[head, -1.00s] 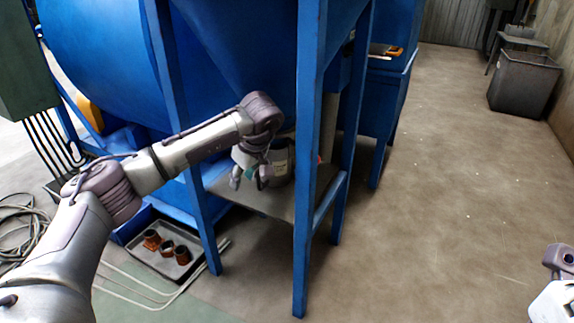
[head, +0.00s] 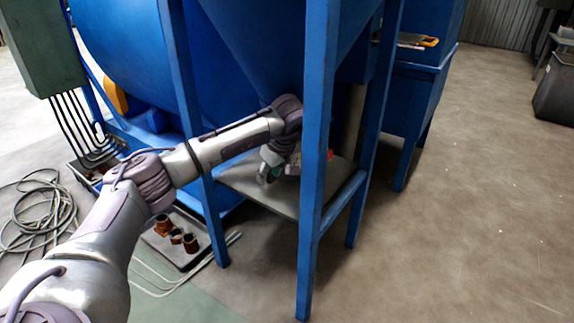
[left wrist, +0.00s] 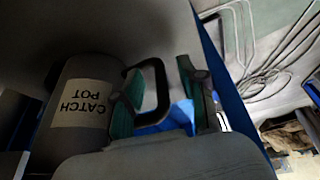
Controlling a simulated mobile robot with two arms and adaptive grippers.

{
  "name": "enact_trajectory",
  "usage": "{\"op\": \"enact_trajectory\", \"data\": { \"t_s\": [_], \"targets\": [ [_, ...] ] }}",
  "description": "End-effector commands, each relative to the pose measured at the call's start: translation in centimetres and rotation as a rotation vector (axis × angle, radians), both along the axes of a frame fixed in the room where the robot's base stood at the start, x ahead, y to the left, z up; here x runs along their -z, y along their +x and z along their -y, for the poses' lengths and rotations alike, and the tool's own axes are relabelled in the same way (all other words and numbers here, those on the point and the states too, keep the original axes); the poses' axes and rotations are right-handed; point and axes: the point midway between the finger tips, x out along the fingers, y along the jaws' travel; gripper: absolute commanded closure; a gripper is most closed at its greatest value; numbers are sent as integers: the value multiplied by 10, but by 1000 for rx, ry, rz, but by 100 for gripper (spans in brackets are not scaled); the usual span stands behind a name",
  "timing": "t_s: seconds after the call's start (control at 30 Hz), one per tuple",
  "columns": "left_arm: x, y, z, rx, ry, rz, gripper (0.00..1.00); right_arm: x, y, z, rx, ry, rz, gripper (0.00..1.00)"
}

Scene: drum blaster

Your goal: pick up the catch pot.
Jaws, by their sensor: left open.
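The catch pot (left wrist: 80,108) is a grey cylinder with a white label reading CATCH POT, upside down in the left wrist view. Its black loop handle (left wrist: 163,88) sticks out to the right. My left gripper (left wrist: 160,72) is open, its green-padded fingers on either side of the handle's outer bar, one seeming to be inside the loop. In the head view my left gripper (head: 268,172) is low over the grey shelf (head: 258,193) under the blue hopper, and the pot is mostly hidden behind my wrist and a post. My right gripper is out of view.
Blue posts (head: 316,200) frame the shelf closely. A tray (head: 188,256) with several rusty fittings (head: 163,225) lies on the floor at left, near coiled cable (head: 45,215). Open floor (head: 465,220) lies to the right.

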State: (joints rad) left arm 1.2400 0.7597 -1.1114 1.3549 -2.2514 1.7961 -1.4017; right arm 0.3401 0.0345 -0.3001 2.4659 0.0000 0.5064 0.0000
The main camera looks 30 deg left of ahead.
Motion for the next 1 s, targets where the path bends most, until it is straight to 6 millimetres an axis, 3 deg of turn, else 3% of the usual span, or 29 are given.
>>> {"op": "enact_trajectory", "data": {
  "t_s": [0.3, 0.57, 1.0],
  "targets": [
    [5, 1, -3, 1, 0, 2, 59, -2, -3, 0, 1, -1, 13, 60],
    [5, 1, -2, 1, 0, 2, 100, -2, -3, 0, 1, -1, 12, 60],
    [4, 2, -2, 1, 0, 5, 100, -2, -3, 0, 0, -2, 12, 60]
  ]
}}
